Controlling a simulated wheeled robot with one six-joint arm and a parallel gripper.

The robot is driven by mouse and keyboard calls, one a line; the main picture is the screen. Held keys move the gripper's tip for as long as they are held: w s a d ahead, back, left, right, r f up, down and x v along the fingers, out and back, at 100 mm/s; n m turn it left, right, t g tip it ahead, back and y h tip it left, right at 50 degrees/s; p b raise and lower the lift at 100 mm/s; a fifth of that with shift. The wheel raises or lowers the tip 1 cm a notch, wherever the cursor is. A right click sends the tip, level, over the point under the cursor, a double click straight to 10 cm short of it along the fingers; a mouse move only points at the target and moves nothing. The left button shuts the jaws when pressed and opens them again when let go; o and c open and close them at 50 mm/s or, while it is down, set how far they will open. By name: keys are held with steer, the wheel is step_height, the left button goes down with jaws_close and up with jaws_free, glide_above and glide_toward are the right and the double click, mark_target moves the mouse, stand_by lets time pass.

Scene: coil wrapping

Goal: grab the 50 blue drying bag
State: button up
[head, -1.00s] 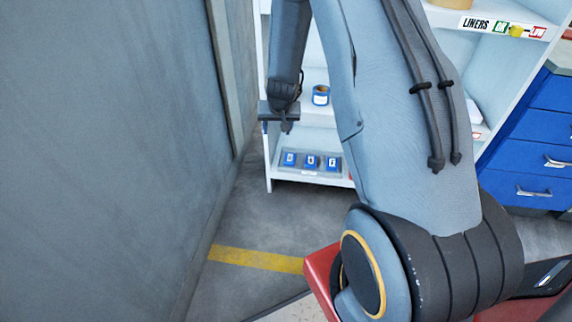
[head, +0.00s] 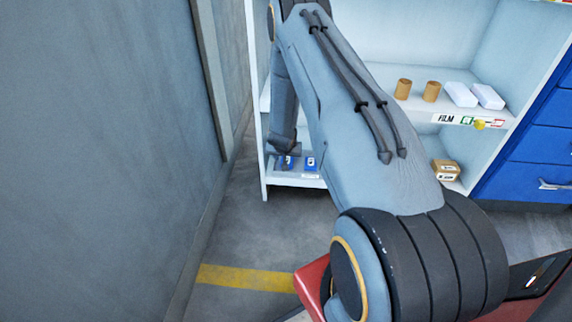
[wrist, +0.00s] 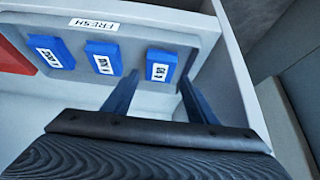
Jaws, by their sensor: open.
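Three blue drying bags with white labels lie in a row in a grey tray (wrist: 203,20) marked FRESH, which appears upside down in the wrist view. They are the left bag (wrist: 50,56), the middle bag (wrist: 104,58) and the right bag (wrist: 161,66). The label numbers are too small to read surely, so I cannot tell which is the 50. My gripper (wrist: 158,77) is open and empty, its fingertips on either side of the right bag's near edge in the picture; contact is unclear. In the head view my gripper (head: 284,150) is at the bottom shelf, beside two visible bags (head: 311,164).
A shelf side panel (wrist: 262,95) stands close to the right of my gripper in the wrist view. A red item (wrist: 14,55) is left of the tray. In the head view a grey wall (head: 95,160) is at left and blue drawers (head: 535,150) at right.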

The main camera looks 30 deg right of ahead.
mark_target(287, 160)
steer(key=b+x, duration=0.2)
steer(key=x, duration=0.3)
steer(key=c, duration=0.9)
steer(key=shift+o, duration=0.2)
